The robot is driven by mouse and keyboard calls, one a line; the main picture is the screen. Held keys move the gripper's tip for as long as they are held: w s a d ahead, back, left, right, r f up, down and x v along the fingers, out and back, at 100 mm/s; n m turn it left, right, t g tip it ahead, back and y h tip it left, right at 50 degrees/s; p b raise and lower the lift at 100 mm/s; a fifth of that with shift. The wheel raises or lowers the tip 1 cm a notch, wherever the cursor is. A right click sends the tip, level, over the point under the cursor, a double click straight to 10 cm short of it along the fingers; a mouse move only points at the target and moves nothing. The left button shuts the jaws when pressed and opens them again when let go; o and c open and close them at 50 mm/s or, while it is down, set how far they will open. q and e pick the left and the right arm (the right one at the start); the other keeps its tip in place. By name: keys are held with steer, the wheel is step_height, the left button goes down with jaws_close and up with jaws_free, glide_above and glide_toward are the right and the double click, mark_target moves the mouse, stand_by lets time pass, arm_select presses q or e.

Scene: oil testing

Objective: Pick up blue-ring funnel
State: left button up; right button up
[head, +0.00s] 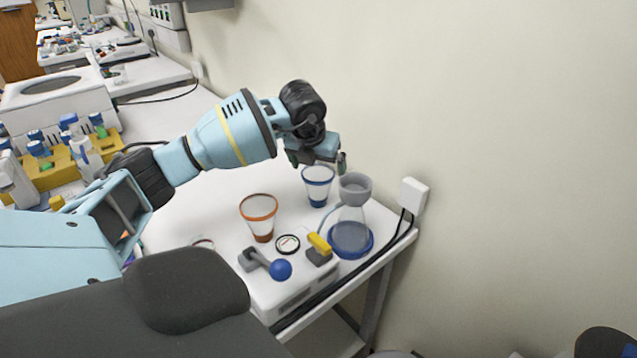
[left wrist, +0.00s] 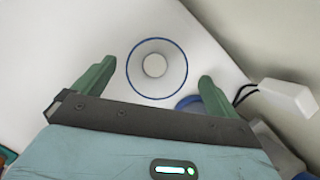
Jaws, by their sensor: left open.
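The blue-ring funnel (head: 317,184) is a clear cone with a blue rim, standing on the white bench behind the orange-rimmed funnel (head: 259,216). In the left wrist view the blue-ring funnel (left wrist: 157,67) shows from above as a blue circle with a pale centre. My left gripper (head: 318,164) is above the blue-ring funnel, and partly covers its rim in the head view. Its two green fingers (left wrist: 152,80) are spread wide on either side of the ring in the wrist view, with nothing held. My right gripper is not in view.
A flask with a grey funnel top (head: 352,222) on a blue base stands close to the right of the blue-ring funnel. A device with a blue knob (head: 281,270) and yellow part sits in front. A white wall box (head: 413,196) with black cables is at right.

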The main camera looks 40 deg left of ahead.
mark_target(318, 172)
arm_select(q)
steer(key=shift+x, duration=2.6)
steer(key=shift+s+a, duration=0.1)
steer(key=c, duration=1.1)
steer(key=shift+r, duration=5.1)
